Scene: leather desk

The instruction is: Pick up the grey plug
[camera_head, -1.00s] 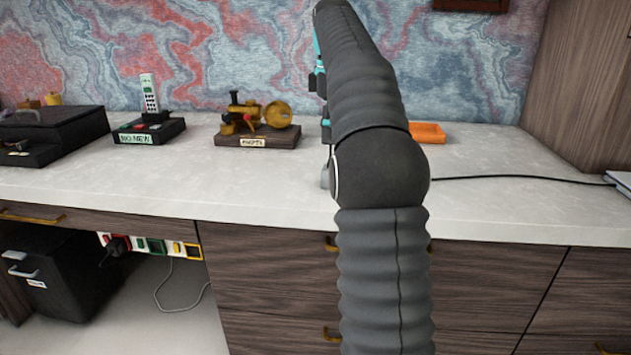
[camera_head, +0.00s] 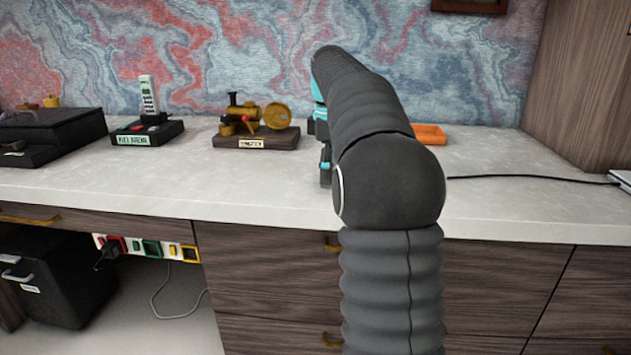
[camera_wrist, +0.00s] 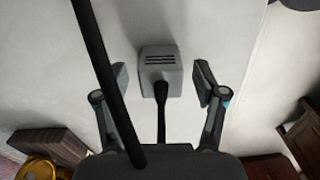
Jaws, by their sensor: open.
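The grey plug (camera_wrist: 160,63) shows in the wrist view, lying on the pale desktop, with dark slots on its face and a black cord running from it toward the wrist. My gripper (camera_wrist: 160,78) is open, with one finger on each side of the plug and a gap on both sides. In the head view my gripper (camera_head: 324,165) is mostly hidden behind my own arm, low over the desk. The plug cannot be made out in the head view.
A black cable (camera_head: 530,177) runs along the desk to the right. An orange tray (camera_head: 428,133) lies behind my arm. A brass model on a wooden base (camera_head: 257,136) and a phone on a stand (camera_head: 148,130) stand to the left. A dark rod crosses the wrist view.

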